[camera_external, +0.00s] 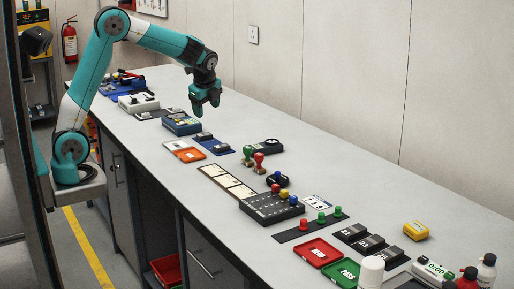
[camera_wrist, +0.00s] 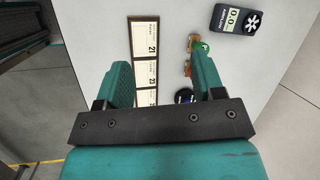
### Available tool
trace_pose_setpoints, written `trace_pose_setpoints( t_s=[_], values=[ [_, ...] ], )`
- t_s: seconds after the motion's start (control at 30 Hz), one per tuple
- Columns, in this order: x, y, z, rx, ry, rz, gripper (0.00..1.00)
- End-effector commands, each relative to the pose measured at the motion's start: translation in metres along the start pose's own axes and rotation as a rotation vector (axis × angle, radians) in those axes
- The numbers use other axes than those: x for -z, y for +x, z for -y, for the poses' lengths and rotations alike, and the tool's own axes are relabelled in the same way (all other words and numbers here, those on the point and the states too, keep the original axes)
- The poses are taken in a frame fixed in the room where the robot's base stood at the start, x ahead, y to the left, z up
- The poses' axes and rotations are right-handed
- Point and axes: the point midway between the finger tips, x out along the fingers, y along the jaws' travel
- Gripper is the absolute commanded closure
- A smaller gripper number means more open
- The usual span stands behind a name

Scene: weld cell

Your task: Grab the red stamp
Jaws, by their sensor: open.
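The red stamp (camera_external: 259,160) stands upright on the bench in the external view, with a red knob handle on a pale base. A green stamp (camera_external: 248,154) stands just beside it. My gripper (camera_external: 205,107) hangs above the bench, up and to the left of the stamps, open and empty. In the wrist view my gripper (camera_wrist: 162,75) has its fingers spread wide. There the green stamp (camera_wrist: 203,47) shows near the right fingertip. Only a bit of the red stamp (camera_wrist: 187,68) shows at that finger's inner edge; the rest is hidden.
A dark anemometer (camera_external: 266,146) lies behind the stamps. A card strip (camera_external: 227,183) and a black box with coloured knobs (camera_external: 270,207) lie nearer the front. Red (camera_external: 318,253) and green (camera_external: 341,273) trays are further right. The bench's rear strip is mostly clear.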

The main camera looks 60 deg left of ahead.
Motion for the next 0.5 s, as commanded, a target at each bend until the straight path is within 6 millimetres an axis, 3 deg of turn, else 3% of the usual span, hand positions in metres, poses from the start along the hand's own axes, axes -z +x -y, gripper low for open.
trace_pose_setpoints(
  t_s=[0.03,0.1,0.23,0.33,0.5],
  values=[
    [0.03,-0.007,0.018,0.014,0.181,-0.011,0.38],
    [0.066,-0.009,0.034,0.036,0.42,-0.022,0.38],
    [0.12,-0.011,0.05,0.071,0.763,-0.03,0.38],
    [0.145,-0.011,0.055,0.09,0.924,-0.031,0.38],
    [0.159,-0.002,0.057,0.1,1.018,-0.029,0.38]
  ],
)
